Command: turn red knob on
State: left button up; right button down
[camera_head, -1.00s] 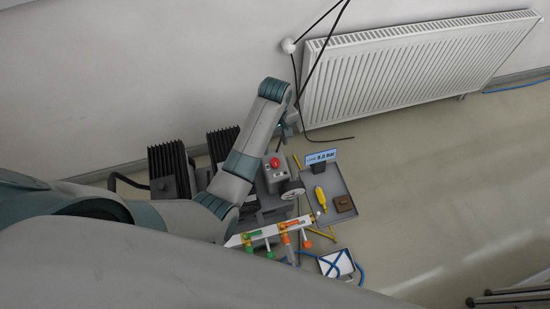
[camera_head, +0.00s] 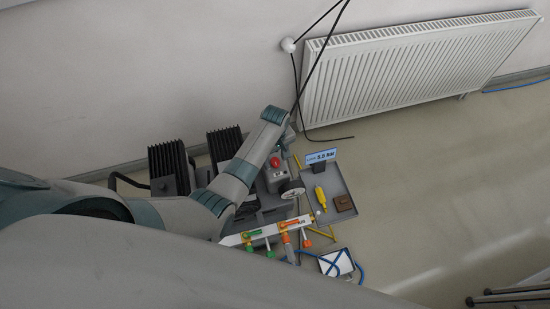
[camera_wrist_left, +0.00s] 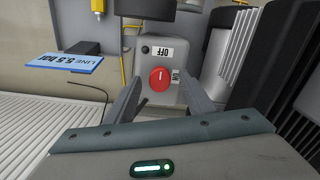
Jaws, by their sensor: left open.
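The red knob (camera_wrist_left: 159,79) is a round dial with a short white mark, on the front of a grey box (camera_wrist_left: 144,46). The box carries an OFF label (camera_wrist_left: 164,51) and an ON label beside the knob. In the head view the knob (camera_head: 275,162) shows just right of my left forearm. My left gripper (camera_wrist_left: 161,82) is open, its fingers on either side of the knob in the wrist view. Whether they touch it I cannot tell. In the head view my arm mostly hides this gripper. My right gripper is not in view.
A blue-and-white sign (camera_head: 321,156) stands by a grey tray (camera_head: 335,178) holding a yellow tool (camera_head: 320,197) and a brown block (camera_head: 343,203). Black finned blocks (camera_head: 170,165) are left of my arm. A radiator (camera_head: 415,65) is on the wall.

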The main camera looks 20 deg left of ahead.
pick_arm(q)
jog(key=c, duration=1.1)
